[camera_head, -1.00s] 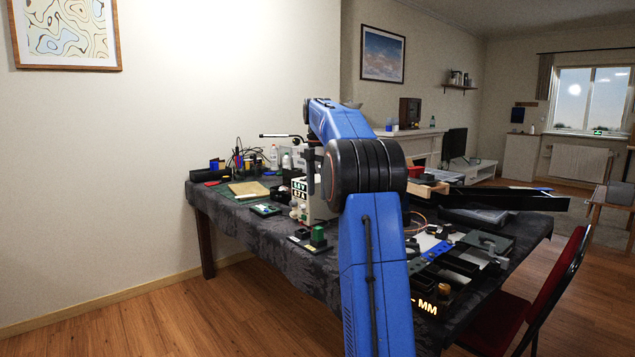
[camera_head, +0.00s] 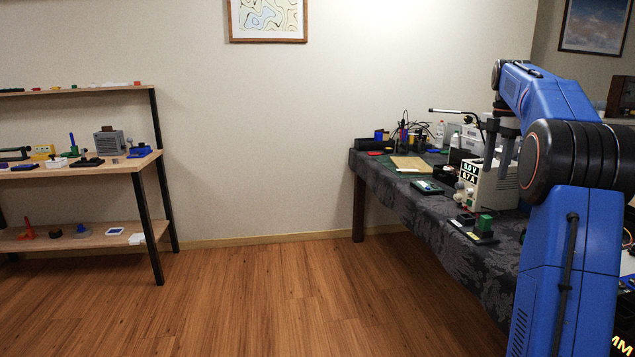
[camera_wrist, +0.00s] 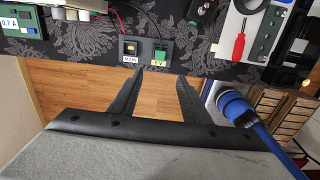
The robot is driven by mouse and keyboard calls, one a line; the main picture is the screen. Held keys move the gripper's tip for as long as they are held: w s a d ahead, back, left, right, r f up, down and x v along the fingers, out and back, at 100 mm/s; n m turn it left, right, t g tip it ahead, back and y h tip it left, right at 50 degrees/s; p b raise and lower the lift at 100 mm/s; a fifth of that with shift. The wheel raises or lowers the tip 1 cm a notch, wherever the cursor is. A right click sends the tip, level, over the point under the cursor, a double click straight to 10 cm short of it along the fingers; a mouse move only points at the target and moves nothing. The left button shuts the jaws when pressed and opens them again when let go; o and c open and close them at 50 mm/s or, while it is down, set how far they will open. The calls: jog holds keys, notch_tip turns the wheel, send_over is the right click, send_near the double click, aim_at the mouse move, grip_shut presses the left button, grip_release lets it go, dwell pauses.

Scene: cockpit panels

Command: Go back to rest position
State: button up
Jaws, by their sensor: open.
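My blue arm (camera_head: 570,250) stands at the right of the head view, bent over at its dark elbow joint. My gripper (camera_wrist: 158,84) shows in the wrist view with its two dark fingers apart and nothing between them. Wood floor shows between and around the fingers. The fingertips appear close to the edge of the cloth-covered table in that picture, but the real gap is hard to judge. In the head view the gripper (camera_head: 502,165) hangs in front of the power supply, partly hidden by the arm.
The dark-clothed table (camera_head: 400,190) bears a power supply (camera_head: 488,185), a small board with a green block (camera_head: 483,224) and a red screwdriver (camera_wrist: 239,45). A shelf rack (camera_head: 140,162) with small parts stands at left. The floor (camera_head: 270,290) between is clear.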

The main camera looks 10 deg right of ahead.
jog(key=s+a+f+m+t, duration=0.15)
jog(key=s+a+m, duration=0.25)
jog(key=s+a, duration=0.65)
jog(key=s+a+f+m+t, duration=0.15)
jog(key=s+a+m, duration=0.45)
jog(key=a, duration=0.7)
jog(key=s+a+f+m+t, duration=0.1)
jog(key=s+a+f+m, duration=0.3)
jog(key=s+f, duration=0.6)
jog(key=s+a+f+m, duration=0.4)
jog(key=s+a+f, duration=0.3)
jog(key=s+f, duration=0.3)
jog(key=s, duration=0.3)
jog(key=shift+s+a+f+t, duration=0.15)
jog(key=shift+a+f+t, duration=0.1)
jog(key=shift+f+t, duration=0.15)
jog(key=shift+r, duration=0.1)
